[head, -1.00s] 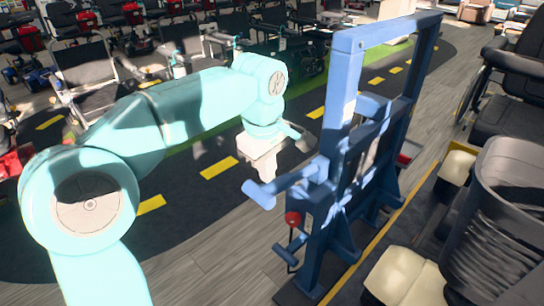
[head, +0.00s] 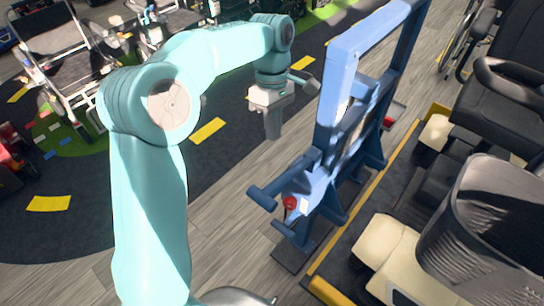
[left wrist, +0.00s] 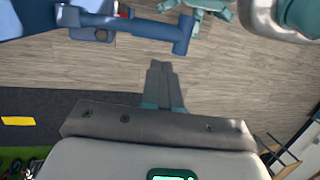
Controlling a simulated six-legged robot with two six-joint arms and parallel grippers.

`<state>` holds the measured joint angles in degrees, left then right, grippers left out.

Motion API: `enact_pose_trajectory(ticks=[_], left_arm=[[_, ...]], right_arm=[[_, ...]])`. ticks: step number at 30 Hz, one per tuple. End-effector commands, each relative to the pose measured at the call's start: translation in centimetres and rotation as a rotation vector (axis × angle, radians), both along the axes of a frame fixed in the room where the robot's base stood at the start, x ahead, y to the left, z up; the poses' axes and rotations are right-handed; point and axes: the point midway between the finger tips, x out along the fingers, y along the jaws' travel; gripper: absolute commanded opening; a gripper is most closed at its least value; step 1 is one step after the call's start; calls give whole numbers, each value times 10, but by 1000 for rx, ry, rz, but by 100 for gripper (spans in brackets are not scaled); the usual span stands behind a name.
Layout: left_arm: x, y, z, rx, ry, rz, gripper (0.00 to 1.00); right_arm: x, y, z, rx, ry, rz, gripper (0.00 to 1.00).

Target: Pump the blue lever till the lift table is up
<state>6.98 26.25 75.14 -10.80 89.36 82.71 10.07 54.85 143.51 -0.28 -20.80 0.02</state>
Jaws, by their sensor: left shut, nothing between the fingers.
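The blue lever (head: 285,185) is a bar with a crosspiece handle, sticking out to the left from the blue lift frame (head: 335,95). It also shows at the top of the left wrist view (left wrist: 140,26), its crosspiece at the right end. My left gripper (head: 273,134) points down with its fingers shut and empty. In the head view it is above the lever handle in the picture, with a gap between them. In the left wrist view the shut fingers (left wrist: 163,66) are below the crosspiece, apart from it. I cannot make out the table's height.
A red knob (head: 290,202) sits below the lever on the frame. A scooter (head: 470,225) with a dark basket and cream fenders stands close on the right. Other mobility vehicles are at the upper left. Grey wood floor left of the lever is clear.

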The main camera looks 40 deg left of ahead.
Motion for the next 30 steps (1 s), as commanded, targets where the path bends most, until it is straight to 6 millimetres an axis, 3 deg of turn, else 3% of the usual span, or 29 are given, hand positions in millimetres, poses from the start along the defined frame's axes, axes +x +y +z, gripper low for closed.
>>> enact_pose_trajectory(ticks=[3, 17, 23, 30], left_arm=[[-1, -1, 8, -2, 13, 2, 0], [0, -1, 5, -1, 15, 3, 0], [-6, -4, -19, -2, 17, 3, 0], [-17, -12, -69, -2, 19, 2, 0]], right_arm=[[0, 0, 13, 0, 0, 0, 55], [0, 0, 13, 0, 0, 0, 55], [0, 0, 12, 0, 0, 0, 55], [0, 0, 14, 0, 0, 0, 55]])
